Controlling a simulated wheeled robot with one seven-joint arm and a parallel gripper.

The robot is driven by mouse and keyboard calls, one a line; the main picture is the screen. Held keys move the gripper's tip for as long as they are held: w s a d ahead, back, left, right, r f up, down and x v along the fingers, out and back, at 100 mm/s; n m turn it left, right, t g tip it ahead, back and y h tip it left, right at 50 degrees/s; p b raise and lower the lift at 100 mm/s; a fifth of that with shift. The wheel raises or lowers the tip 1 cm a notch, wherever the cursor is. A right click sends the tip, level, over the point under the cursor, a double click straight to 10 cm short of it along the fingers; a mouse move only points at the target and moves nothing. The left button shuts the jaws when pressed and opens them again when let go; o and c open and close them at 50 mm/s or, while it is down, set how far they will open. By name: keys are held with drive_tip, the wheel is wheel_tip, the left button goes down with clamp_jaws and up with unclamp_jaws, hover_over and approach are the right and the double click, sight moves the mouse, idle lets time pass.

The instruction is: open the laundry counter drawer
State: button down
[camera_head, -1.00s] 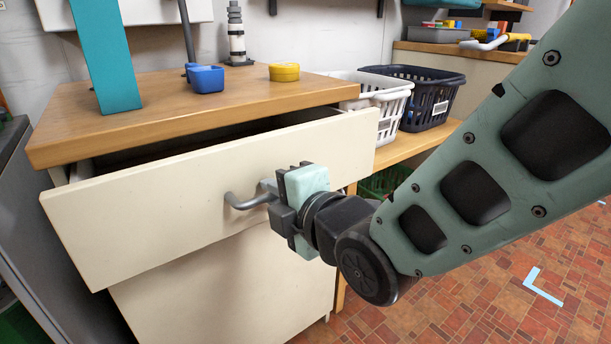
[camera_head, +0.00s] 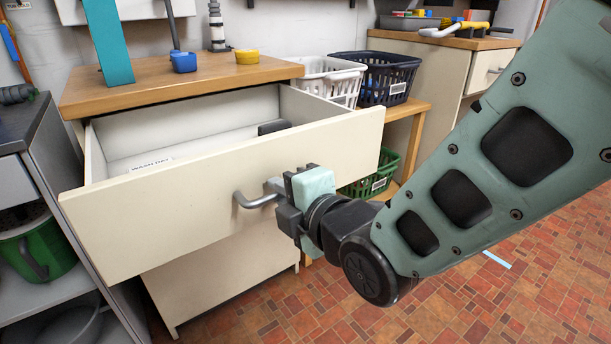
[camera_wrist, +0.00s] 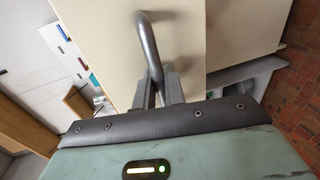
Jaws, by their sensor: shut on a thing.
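The laundry counter drawer (camera_head: 175,212) has a cream front and is pulled well out from under the wooden counter top (camera_head: 185,84). Its inside shows, with a white labelled item and a dark object in it. A grey bar handle (camera_head: 247,202) is fixed to its front. My gripper (camera_head: 278,196) is shut on the right part of this handle. In the wrist view the handle (camera_wrist: 147,42) runs down between the fingers of my gripper (camera_wrist: 160,88), with the drawer front (camera_wrist: 190,40) behind it.
A blue cup (camera_head: 184,62) and a yellow tub (camera_head: 247,57) stand on the counter top. White (camera_head: 335,92) and dark (camera_head: 398,95) baskets stand to the right, a green basket (camera_head: 390,165) below. A grey shelf unit (camera_head: 60,283) is close on the left. Tiled floor lies open at right.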

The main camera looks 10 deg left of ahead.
drive_tip(key=shift+s+d, duration=0.35)
drive_tip(key=c, duration=1.6)
unclamp_jaws()
drive_tip(key=shift+b+v, duration=5.85)
drive_tip(key=shift+v, duration=2.85)
